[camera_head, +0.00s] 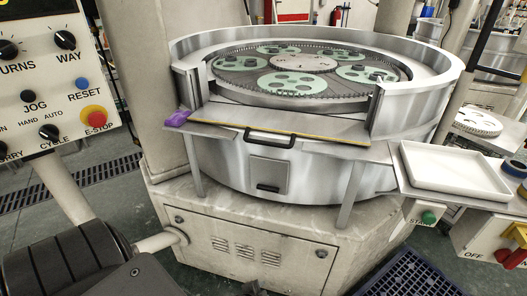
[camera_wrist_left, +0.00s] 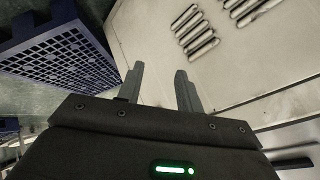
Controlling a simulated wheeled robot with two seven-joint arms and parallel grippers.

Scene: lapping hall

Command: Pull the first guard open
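The lapping machine's round steel tub (camera_head: 420,88) has a gap in its front wall, with the geared plate and green carriers showing inside. A flat metal guard panel (camera_head: 325,126) with a yellow edge strip spans the front of the gap. A black bar handle (camera_head: 270,139) is on its front edge, with nothing touching it. My left gripper (camera_wrist_left: 158,86) is open and empty in the left wrist view, low by the base cabinet's vent slots (camera_wrist_left: 200,38). In the head view my left arm is at the bottom left, below the handle. My right gripper is not in view.
A control panel (camera_head: 50,75) stands at the left. A purple cloth (camera_head: 178,119) lies at the ledge's left end. A white tray (camera_head: 452,167) sits on a shelf at the right. A blue floor grate (camera_head: 415,277) lies at the lower right.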

